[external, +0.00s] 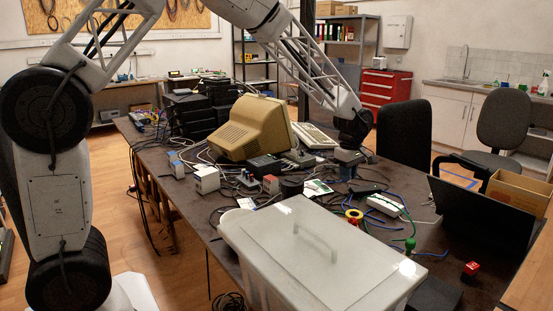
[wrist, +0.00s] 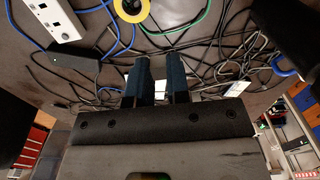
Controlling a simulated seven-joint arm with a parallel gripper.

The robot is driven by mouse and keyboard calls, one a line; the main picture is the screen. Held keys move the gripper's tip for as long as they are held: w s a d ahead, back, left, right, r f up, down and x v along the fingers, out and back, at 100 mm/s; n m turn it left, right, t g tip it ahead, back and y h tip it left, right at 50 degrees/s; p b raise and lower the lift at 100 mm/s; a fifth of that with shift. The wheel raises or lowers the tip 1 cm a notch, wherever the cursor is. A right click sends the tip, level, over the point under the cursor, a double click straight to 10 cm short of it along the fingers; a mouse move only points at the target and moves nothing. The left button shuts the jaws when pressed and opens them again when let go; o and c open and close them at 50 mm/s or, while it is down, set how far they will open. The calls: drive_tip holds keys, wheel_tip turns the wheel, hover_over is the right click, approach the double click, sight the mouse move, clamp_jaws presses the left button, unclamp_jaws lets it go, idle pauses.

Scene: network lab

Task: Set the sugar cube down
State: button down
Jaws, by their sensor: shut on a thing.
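My gripper (external: 347,174) hangs over the middle of the cluttered table, right of the beige monitor. In the wrist view, the two dark blue fingers of my gripper (wrist: 159,80) are a small gap apart, closed on a small white piece, the sugar cube (wrist: 160,88). Much of the cube is hidden by the fingers. In the external view I cannot make out the cube. How high it is above the table is hard to tell.
A beige monitor (external: 248,128), cables and small boxes crowd the dark table. A lidded plastic bin (external: 300,265) stands at the front. A white power strip (external: 384,205), yellow tape roll (external: 354,214) and black laptop (external: 478,215) lie to the right. Bare tabletop shows near a red block (external: 471,268).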

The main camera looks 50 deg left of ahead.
hover_over(374, 232)
drive_tip(key=f, duration=0.1)
drive_tip(key=shift+w+f, duration=0.1)
drive_tip(key=shift+f, duration=2.6)
drive_tip(key=shift+f, duration=0.1)
drive_tip(key=shift+f, duration=3)
drive_tip(key=shift+f, duration=1.9)
drive_tip(key=shift+f, duration=0.15)
drive_tip(key=c, duration=1.1)
unclamp_jaws()
